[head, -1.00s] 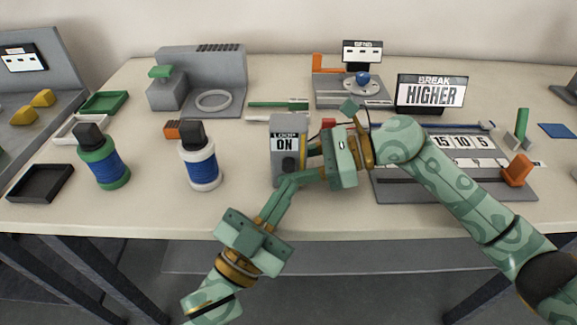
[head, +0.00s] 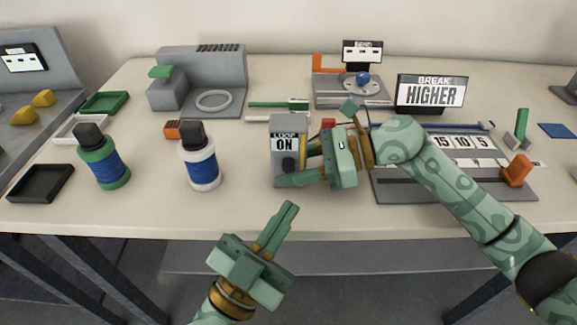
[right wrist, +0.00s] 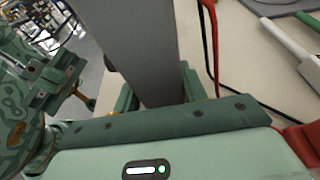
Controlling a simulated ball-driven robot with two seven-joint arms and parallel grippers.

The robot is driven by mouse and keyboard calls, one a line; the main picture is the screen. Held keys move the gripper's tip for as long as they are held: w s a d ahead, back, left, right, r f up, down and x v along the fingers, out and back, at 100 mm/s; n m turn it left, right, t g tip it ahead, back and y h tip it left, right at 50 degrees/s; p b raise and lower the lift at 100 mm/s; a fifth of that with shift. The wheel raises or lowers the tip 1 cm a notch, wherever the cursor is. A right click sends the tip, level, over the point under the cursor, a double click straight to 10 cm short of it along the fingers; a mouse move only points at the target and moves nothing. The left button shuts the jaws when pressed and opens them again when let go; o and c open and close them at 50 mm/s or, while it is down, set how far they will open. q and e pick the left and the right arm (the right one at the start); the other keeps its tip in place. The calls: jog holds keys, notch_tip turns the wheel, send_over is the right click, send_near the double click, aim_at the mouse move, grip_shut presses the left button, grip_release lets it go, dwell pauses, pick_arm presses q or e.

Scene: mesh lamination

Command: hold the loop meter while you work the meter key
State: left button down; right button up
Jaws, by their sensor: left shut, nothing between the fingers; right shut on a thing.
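The loop meter (head: 283,176) is a grey upright box with a display reading "LOOP ON". A dark round key (head: 288,164) sits on its front face below the display. My right gripper (head: 298,165) is shut on the meter from its right side. In the right wrist view the grey meter body (right wrist: 135,45) stands between the fingers of my right gripper (right wrist: 158,98). My left gripper (head: 291,208) is shut and empty, in front of and below the meter, apart from it near the table's front edge.
Two blue-wound bottles, one green (head: 104,169) and one white (head: 202,171), stand left of the meter. A grey board with number cards (head: 460,188) lies to the right. A "BREAK HIGHER" sign (head: 432,92) stands behind. Red and black leads (right wrist: 212,50) run beside the meter.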

jog(key=o, duration=1)
jog(key=shift+o, duration=0.2)
